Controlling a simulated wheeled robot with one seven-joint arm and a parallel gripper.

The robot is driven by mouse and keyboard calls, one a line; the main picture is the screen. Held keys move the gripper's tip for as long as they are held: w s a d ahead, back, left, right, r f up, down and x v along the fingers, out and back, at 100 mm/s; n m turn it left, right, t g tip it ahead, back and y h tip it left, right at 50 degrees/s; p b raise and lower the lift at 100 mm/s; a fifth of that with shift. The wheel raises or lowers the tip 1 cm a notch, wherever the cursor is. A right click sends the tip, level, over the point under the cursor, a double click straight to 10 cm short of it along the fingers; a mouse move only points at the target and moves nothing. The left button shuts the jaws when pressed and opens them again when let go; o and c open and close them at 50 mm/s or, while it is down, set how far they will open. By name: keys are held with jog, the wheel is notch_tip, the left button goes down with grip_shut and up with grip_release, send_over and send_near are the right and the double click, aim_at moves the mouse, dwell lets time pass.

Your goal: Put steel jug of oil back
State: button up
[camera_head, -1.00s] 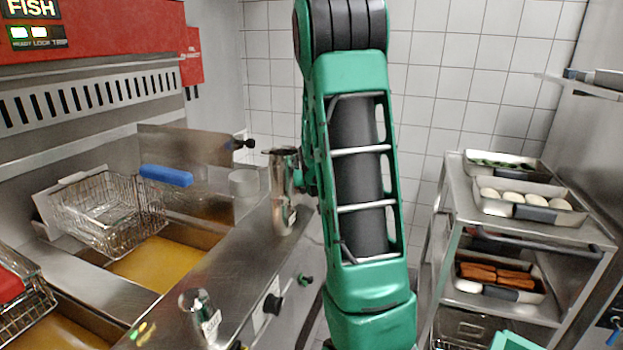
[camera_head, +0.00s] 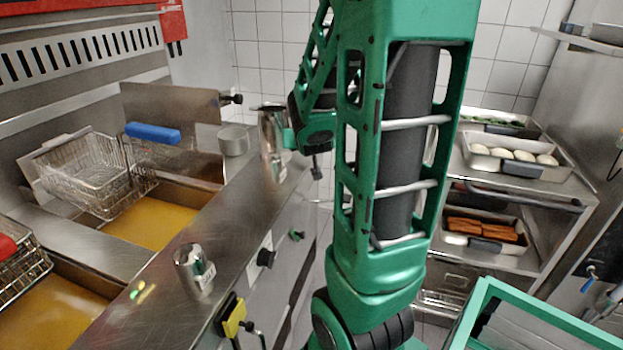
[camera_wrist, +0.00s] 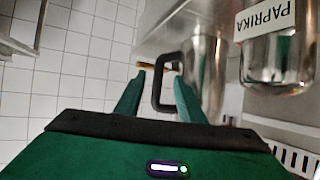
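The steel jug (camera_head: 271,148) stands upright on the fryer's metal ledge at its far end, left of my arm in the head view. In the wrist view the jug's body (camera_wrist: 205,75) is right of centre, with its dark looped handle (camera_wrist: 158,92) facing me. My gripper (camera_wrist: 159,78) has its fingers apart, one on each side of the handle's upright bar; a gap shows at the left finger. In the head view my gripper (camera_head: 292,140) is beside the jug, mostly hidden by my arm. The jug's contents are not visible.
A steel container labelled PAPRIKA (camera_wrist: 280,60) is close beside the jug. A small steel shaker (camera_head: 194,268) stands nearer on the ledge, and a round steel pot (camera_head: 234,139) behind. Fryer baskets (camera_head: 92,175) are left. A trolley (camera_head: 550,195) with food trays is right.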

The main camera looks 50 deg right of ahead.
jog(key=s+a+f+n+g+y, duration=0.1)
jog(key=s+a+g+y, duration=0.3)
jog(key=s+a, duration=0.7)
jog(key=s+a+f+n+g+y, duration=0.1)
jog(key=s+a+g+y, duration=0.4)
jog(key=s+a, duration=0.5)
jog(key=shift+s+a+f+n, duration=0.3)
jog(key=shift+s+a+f, duration=0.1)
jog(key=shift+s+f, duration=0.5)
jog(key=shift+c, duration=0.5)
